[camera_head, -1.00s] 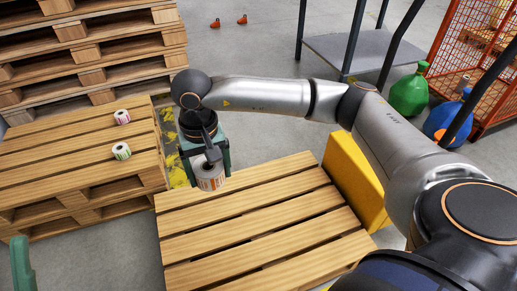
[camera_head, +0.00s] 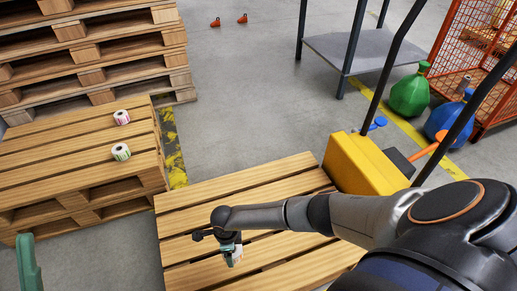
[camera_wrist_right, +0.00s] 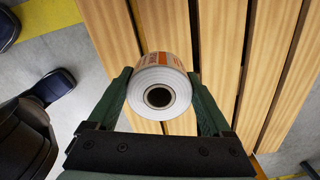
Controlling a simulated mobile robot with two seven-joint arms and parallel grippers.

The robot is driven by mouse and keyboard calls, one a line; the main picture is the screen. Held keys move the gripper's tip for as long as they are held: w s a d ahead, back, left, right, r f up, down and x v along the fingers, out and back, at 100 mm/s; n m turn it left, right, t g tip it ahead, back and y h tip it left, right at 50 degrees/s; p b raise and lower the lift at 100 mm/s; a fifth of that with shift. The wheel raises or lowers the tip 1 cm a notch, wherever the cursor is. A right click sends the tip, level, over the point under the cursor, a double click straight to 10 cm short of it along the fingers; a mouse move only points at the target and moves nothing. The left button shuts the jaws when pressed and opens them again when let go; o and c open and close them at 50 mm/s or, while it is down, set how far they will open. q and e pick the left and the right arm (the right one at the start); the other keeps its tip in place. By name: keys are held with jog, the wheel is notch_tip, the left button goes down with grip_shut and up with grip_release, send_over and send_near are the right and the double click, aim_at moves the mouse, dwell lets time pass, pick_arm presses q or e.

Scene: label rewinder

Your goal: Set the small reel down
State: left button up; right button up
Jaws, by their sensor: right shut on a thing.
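My right gripper (camera_head: 232,258) is low over the front wooden pallet (camera_head: 300,178). In the right wrist view its green fingers (camera_wrist_right: 160,98) are shut on the small reel (camera_wrist_right: 159,100), a white roll with an orange-printed side and a dark core hole. Pallet slats show behind the reel; I cannot tell whether it touches them. In the head view the reel (camera_head: 237,258) is mostly hidden by the gripper. A green finger of my left gripper (camera_head: 27,265) shows at the lower left edge; its opening cannot be seen.
Two other small reels, one pink-marked (camera_head: 122,117) and one green-marked (camera_head: 121,152), stand on the left pallet (camera_head: 70,150). A pallet stack (camera_head: 90,60) is behind. A yellow block (camera_head: 362,165) stands at the front pallet's right. Most front slats are clear.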

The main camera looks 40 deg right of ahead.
aim_at(271, 257)
jog(key=s+d+f+b, duration=0.1)
jog(key=d+f, duration=0.1)
jog(key=d, duration=0.1)
jog(key=s+d+f+b, duration=0.2)
jog(key=d+f, duration=0.1)
jog(key=d, duration=0.1)
jog(key=s+d+f+b, duration=0.1)
jog(key=d+f, duration=0.2)
jog(key=d, duration=0.1)
jog(key=shift+s+d+f, duration=0.1)
jog(key=shift+s, duration=0.05)
jog(key=shift+s+d+f+b, duration=0.2)
jog(key=shift+d+f+b, duration=0.3)
jog(key=shift+f+b, duration=0.1)
jog(key=f+b, duration=0.1)
jog(key=f, duration=0.1)
jog(key=d+f+b, duration=0.1)
jog(key=f+b, duration=0.1)
jog(key=shift+s+f, duration=0.15)
jog(key=shift+s, duration=0.05)
pick_arm(q)
notch_tip(271, 257, down, 9)
jog(key=d, duration=0.1)
jog(key=shift+w+f+g, duration=0.15)
jog(key=shift+w+g, duration=0.1)
jog(key=shift+g, duration=0.05)
pick_arm(e)
jog(key=shift+f, duration=0.1)
jog(key=o, duration=1.3)
